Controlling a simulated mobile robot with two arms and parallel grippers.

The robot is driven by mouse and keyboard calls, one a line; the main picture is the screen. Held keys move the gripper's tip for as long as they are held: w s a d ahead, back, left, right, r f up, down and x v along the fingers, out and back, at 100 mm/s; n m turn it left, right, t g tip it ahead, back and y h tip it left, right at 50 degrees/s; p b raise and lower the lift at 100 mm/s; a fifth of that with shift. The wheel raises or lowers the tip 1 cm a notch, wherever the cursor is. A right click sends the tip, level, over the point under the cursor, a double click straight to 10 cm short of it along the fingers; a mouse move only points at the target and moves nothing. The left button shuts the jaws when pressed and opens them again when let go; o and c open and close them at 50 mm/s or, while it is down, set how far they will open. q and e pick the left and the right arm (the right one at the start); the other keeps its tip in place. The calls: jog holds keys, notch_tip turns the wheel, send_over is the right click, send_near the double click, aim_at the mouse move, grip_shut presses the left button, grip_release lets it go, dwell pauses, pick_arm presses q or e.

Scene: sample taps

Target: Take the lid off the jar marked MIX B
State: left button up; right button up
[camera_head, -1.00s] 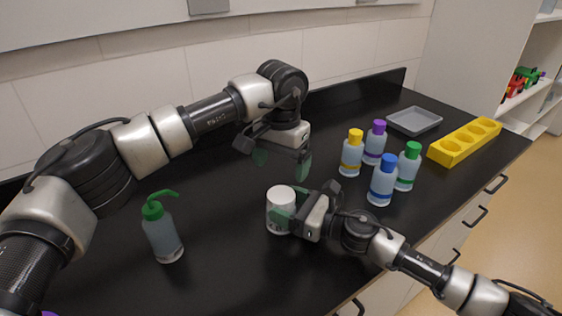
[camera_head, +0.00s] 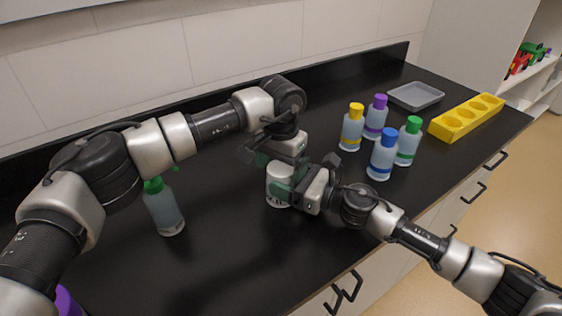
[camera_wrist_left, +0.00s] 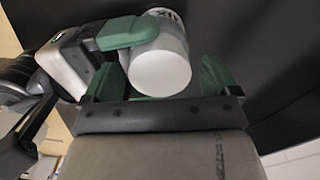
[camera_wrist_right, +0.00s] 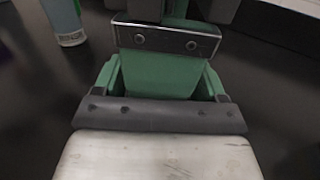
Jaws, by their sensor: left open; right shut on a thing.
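The white jar (camera_head: 279,188) stands upright on the black bench, with dark print low on its side. In the left wrist view its pale round lid (camera_wrist_left: 161,76) faces the camera, and part of the label, "MIX", shows at the top. My right gripper (camera_head: 287,192) is shut on the jar's body from the right. My left gripper (camera_head: 279,163) is open just above the jar, its fingers on either side of the lid and apart from it on the right side. The right wrist view shows my green fingers (camera_wrist_right: 158,78), with the jar hidden there.
A green-topped wash bottle (camera_head: 164,210) stands left of the jar, partly behind my left arm. Several capped bottles, one a blue-capped bottle (camera_head: 382,158), stand to the right. Behind them are a grey tray (camera_head: 416,106) and a yellow rack (camera_head: 440,132). The bench front is clear.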

pick_arm(q)
jog(key=c, duration=1)
jog(key=n, duration=0.3)
jog(key=o, duration=1)
jog(key=shift+r, duration=0.1)
